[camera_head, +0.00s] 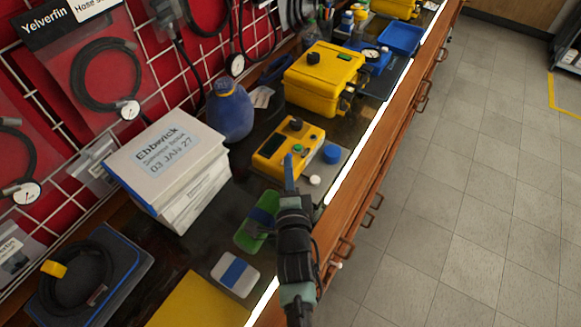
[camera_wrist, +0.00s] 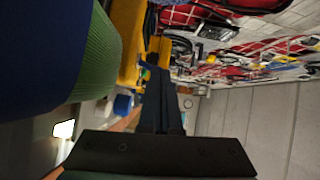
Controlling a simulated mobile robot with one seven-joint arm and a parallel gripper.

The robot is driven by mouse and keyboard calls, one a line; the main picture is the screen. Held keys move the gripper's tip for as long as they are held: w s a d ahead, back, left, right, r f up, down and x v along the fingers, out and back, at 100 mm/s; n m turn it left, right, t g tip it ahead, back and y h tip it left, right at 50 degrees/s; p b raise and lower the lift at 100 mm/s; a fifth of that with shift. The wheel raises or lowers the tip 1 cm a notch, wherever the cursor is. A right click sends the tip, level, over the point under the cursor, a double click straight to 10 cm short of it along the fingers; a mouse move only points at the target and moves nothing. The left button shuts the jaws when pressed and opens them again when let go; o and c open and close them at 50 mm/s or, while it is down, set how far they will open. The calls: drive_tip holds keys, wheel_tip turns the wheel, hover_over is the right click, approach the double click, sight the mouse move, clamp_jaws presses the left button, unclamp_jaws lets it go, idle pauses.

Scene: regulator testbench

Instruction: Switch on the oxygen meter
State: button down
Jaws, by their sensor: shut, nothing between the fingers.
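A small yellow device (camera_head: 288,150), which looks like the oxygen meter, sits on the dark bench top. It has a dark display (camera_head: 271,146), a black knob (camera_head: 296,124) and a green button (camera_head: 298,148) on its top. My gripper (camera_head: 289,161) is shut and empty, its blue fingertips over the front edge of the device, close to the green button. I cannot tell whether they touch it. In the wrist view, my shut fingers (camera_wrist: 156,75) point along the yellow device (camera_wrist: 127,45), whose button and display are not clear there.
A blue cap (camera_head: 332,153) and a white knob (camera_head: 315,180) stand right of the device. A larger yellow box (camera_head: 325,78) is behind it. A blue bottle (camera_head: 230,110) and white binders (camera_head: 170,165) stand left. A green, blue-banded block (camera_head: 257,222) lies beside my arm.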

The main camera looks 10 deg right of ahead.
drive_tip(key=shift+w+a+r+n+g, duration=0.25)
drive_tip(key=shift+r+n+g, duration=0.05)
drive_tip(key=shift+n+g, duration=0.35)
drive_tip(key=shift+w+a+r+n+g, duration=0.2)
drive_tip(key=shift+w+a+n+g, duration=0.2)
drive_tip(key=shift+n+g, duration=0.45)
drive_tip(key=shift+h, duration=0.3)
drive_tip(key=shift+s, duration=0.1)
